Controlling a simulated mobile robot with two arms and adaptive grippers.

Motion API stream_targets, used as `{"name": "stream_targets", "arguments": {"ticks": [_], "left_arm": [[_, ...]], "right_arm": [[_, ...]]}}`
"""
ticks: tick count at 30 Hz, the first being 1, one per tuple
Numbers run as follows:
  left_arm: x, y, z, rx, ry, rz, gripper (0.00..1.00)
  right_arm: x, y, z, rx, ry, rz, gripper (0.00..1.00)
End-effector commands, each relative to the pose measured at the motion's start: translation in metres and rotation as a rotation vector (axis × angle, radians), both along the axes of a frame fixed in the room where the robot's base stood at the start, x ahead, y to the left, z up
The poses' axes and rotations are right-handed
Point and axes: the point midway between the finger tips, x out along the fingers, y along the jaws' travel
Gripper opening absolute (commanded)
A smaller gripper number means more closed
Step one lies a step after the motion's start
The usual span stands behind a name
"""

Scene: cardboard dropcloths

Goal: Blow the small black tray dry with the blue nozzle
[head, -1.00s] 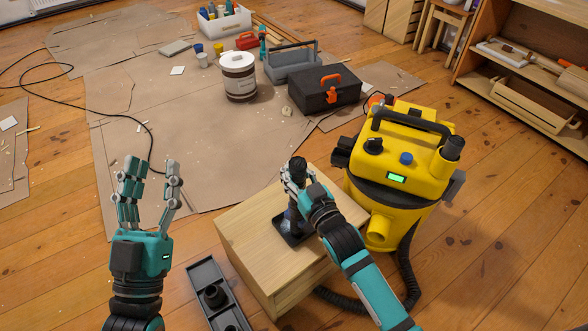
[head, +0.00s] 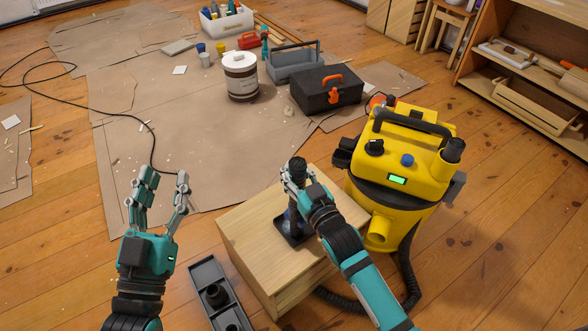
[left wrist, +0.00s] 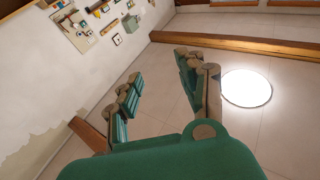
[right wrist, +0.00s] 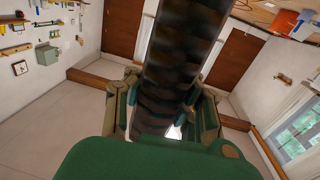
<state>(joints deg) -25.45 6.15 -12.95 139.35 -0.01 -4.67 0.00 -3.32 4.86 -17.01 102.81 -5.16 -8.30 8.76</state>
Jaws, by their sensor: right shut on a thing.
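The small black tray (head: 281,228) lies on top of a pale wooden box (head: 244,230). My right gripper (head: 297,176) is shut on a black ribbed hose and holds it upright above the tray. The hose (right wrist: 182,55) also shows between the fingers in the right wrist view. A bluish patch shows at its lower end near the tray, but the blue nozzle is mostly hidden; I cannot tell whether it touches the tray. My left gripper (head: 162,196) is open and empty, raised left of the box; its spread fingers show in the left wrist view (left wrist: 160,92).
A yellow vacuum (head: 406,160) with a lit green display stands right of the box. A long dark tray with round fittings (head: 208,275) lies left of the box. A white bucket (head: 241,78), black toolbox (head: 328,92) and grey caddy (head: 292,68) stand on cardboard behind.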

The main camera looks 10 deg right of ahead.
Motion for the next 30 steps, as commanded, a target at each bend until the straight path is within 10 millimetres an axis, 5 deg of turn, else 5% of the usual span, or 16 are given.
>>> {"name": "stream_targets", "arguments": {"ticks": [30], "left_arm": [[0.007, 0.002, -0.033, 0.052, 0.196, 0.009, 0.40]], "right_arm": [[-0.002, 0.004, 0.009, 0.001, -0.002, 0.000, 0.00]]}}
